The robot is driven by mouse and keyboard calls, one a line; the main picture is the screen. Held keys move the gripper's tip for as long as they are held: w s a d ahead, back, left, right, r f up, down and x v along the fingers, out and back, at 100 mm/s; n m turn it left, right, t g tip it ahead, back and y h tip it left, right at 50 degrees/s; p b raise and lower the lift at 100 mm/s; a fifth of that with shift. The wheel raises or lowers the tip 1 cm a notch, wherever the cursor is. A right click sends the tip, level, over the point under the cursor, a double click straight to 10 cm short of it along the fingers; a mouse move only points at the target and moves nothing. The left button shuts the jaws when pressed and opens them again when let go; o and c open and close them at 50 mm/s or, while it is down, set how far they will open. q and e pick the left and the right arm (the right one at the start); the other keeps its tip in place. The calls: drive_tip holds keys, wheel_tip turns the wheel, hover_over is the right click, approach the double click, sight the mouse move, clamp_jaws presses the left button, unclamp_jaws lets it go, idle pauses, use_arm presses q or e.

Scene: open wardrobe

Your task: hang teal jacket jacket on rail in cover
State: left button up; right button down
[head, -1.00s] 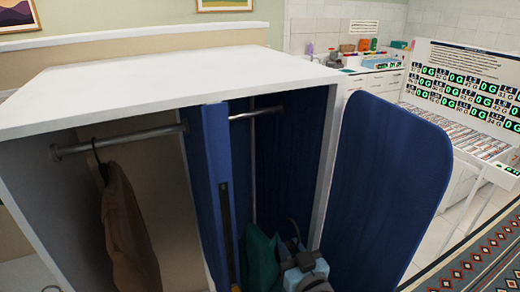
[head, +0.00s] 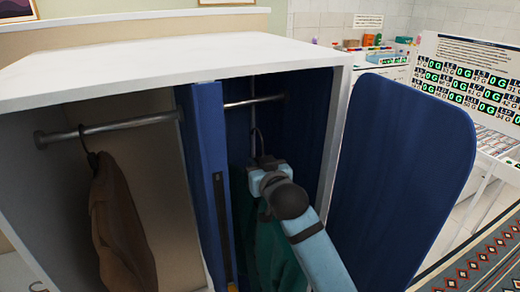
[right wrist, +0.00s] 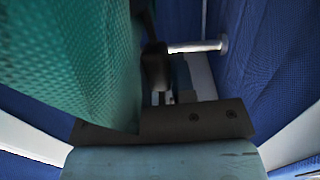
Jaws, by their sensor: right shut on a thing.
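The teal jacket (head: 278,262) hangs below my right gripper (head: 264,166), inside the blue-lined cover (head: 308,120) on the wardrobe's right side. My right gripper is shut on its hanger, and the dark hook (head: 256,140) stands up just above the gripper. In the head view the hook shows a little below the metal rail (head: 262,101), apart from it. In the right wrist view the teal jacket (right wrist: 65,60) fills the left, beside the gripper fingers (right wrist: 157,75), and the rail's end (right wrist: 200,46) shows beyond. My left gripper is not in view.
A brown jacket (head: 120,225) hangs on another rail (head: 110,130) in the left bay. A blue divider (head: 208,170) separates the bays. The open blue door flap (head: 400,180) stands right of my arm. The white wardrobe top (head: 170,68) is above.

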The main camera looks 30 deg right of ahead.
drive_tip(key=shift+m+h, duration=0.5)
drive_tip(key=shift+h, duration=0.1)
drive_tip(key=r, duration=0.1)
drive_tip(key=w+d+r, duration=0.1)
drive_tip(key=r, duration=0.1)
drive_tip(key=w+r+b, duration=0.1)
drive_tip(key=r, duration=0.1)
drive_tip(key=shift+w+d, duration=0.25)
drive_tip(key=shift+d, duration=0.15)
drive_tip(key=w+p, duration=0.1)
drive_tip(key=w, duration=0.7)
drive_tip(key=shift+w+g+p, duration=0.3)
drive_tip(key=shift+w+p, duration=0.05)
drive_tip(key=shift+p, duration=0.05)
drive_tip(key=shift+d, duration=0.1)
drive_tip(key=w, duration=0.7)
